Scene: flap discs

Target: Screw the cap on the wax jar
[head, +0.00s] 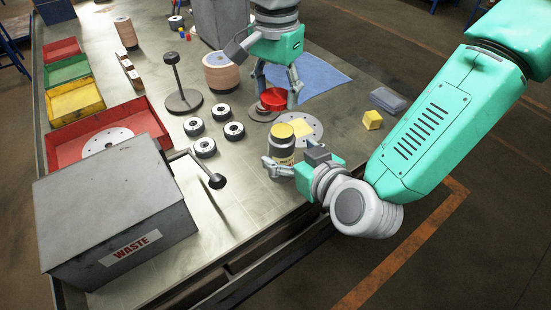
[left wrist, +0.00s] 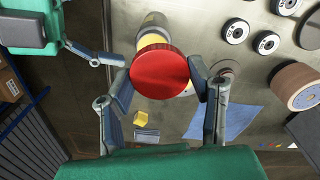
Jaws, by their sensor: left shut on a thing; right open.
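A round red cap (head: 273,98) is held between the fingers of my left gripper (head: 279,90), raised above the bench. In the left wrist view the cap (left wrist: 160,70) faces the camera, gripped on both sides by the left gripper (left wrist: 160,84). The cap partly hides the jar (left wrist: 152,24) in the left wrist view. My right gripper (head: 289,166) is open beside the jar's lower part; contact is unclear.
A pale disc with a yellow piece (head: 302,127) lies beside the jar. Several small black-rimmed discs (head: 205,147) lie to the left. A waste box (head: 115,210), coloured bins (head: 75,98) and a blue cloth (head: 312,75) surround the area. A yellow block (head: 372,120) sits at right.

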